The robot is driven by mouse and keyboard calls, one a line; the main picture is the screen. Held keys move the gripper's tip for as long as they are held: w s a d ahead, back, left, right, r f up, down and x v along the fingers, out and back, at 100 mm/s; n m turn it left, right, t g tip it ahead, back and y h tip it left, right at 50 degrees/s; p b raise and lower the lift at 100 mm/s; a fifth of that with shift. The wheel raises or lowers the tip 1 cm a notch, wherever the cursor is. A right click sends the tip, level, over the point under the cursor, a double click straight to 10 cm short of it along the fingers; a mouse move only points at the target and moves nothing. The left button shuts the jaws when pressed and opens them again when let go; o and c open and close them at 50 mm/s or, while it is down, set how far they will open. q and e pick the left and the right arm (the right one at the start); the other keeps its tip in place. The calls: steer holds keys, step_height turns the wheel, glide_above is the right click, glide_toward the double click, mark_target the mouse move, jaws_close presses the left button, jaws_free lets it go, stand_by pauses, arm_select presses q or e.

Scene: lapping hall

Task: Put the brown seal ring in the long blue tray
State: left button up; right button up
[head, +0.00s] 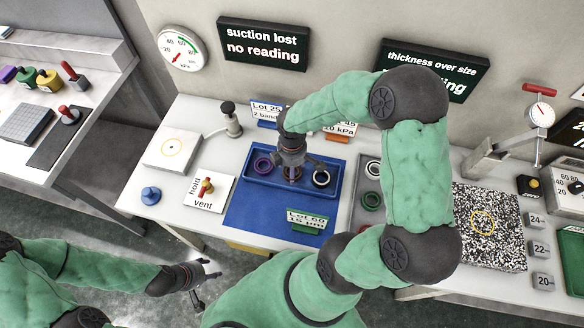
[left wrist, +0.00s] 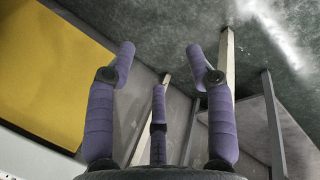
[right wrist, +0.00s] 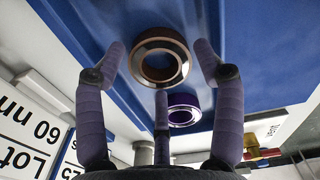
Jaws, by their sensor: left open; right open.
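The brown seal ring (right wrist: 137,55) lies in the long blue tray (head: 334,170), between the other two rings there. In the head view it is mostly hidden under my right gripper (head: 292,172). In the right wrist view my right gripper (right wrist: 159,60) is open above the ring, its fingers spread around it; I cannot tell whether they touch it. A purple ring (head: 263,165) lies left of it, and a black ring with a pale centre (head: 321,184) lies right. My left gripper (head: 205,283) is open and empty, low in front of the table.
A grey tray (head: 357,215) right of the blue one holds a green ring (head: 371,208) and another ring. A green lot sign (head: 307,221) stands on the blue mat (head: 255,215). A hold/vent valve plate (head: 208,188) and a blue knob (head: 151,195) stand to the left.

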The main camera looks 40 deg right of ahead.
step_height(320, 180, up, 11)
steer(key=p, duration=0.3)
steer(key=shift+r, duration=0.2)
